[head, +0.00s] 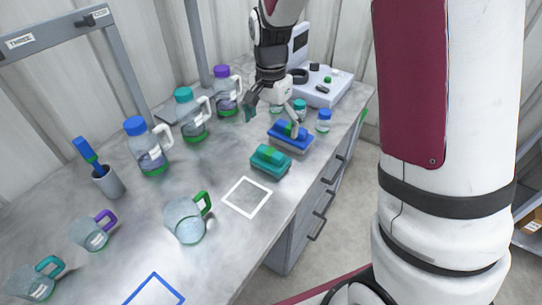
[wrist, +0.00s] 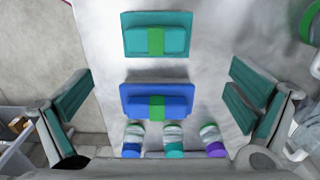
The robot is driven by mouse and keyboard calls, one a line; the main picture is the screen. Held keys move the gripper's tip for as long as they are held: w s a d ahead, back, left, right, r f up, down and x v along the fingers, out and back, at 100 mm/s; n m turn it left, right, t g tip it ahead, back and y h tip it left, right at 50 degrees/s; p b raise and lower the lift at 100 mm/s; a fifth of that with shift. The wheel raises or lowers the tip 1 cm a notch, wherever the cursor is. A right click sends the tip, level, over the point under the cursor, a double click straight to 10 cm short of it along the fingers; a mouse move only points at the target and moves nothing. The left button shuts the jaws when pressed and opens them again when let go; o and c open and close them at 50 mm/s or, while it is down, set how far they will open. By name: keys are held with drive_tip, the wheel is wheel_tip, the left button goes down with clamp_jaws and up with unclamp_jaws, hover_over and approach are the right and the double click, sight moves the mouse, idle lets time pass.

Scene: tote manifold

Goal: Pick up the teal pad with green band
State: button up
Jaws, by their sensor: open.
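The teal pad with green band (head: 270,159) lies flat on the grey workbench, nearer the front than the blue pad. It also shows at the top middle of the wrist view (wrist: 138,37), its green band across the centre. The blue pad with green band (head: 290,137) lies just behind it, and it sits mid-frame in the wrist view (wrist: 140,98). My gripper (head: 273,108) is open and empty above the bench near the blue pad. In the wrist view its teal-padded fingers (wrist: 160,101) are spread wide on either side, apart from both pads.
Several small capped jars (head: 323,121) stand behind the blue pad. Large capped jugs (head: 148,147) line the bench's left side. A clear green-handled beaker (head: 185,220) stands left of a white square outline (head: 246,197). A white device (head: 322,86) stands at the back. The bench's right edge is close to the pads.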

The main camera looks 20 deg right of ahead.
sight(273, 151)
wheel_tip(273, 151, down, 5)
drive_tip(key=shift+f, duration=0.1)
drive_tip(key=shift+s+f, duration=0.15)
drive_tip(key=shift+f, duration=1.2)
drive_tip(key=shift+s+f, duration=0.15)
drive_tip(key=shift+f, duration=1.2)
drive_tip(key=c, duration=1.2)
drive_tip(key=shift+r, duration=0.5)
drive_tip(key=r, duration=0.1)
drive_tip(key=s+r, duration=0.1)
drive_tip(key=shift+r, duration=0.4)
drive_tip(key=s, duration=0.5)
drive_tip(key=s+r, duration=0.1)
drive_tip(key=s, duration=0.9)
drive_tip(key=shift+r, duration=0.15)
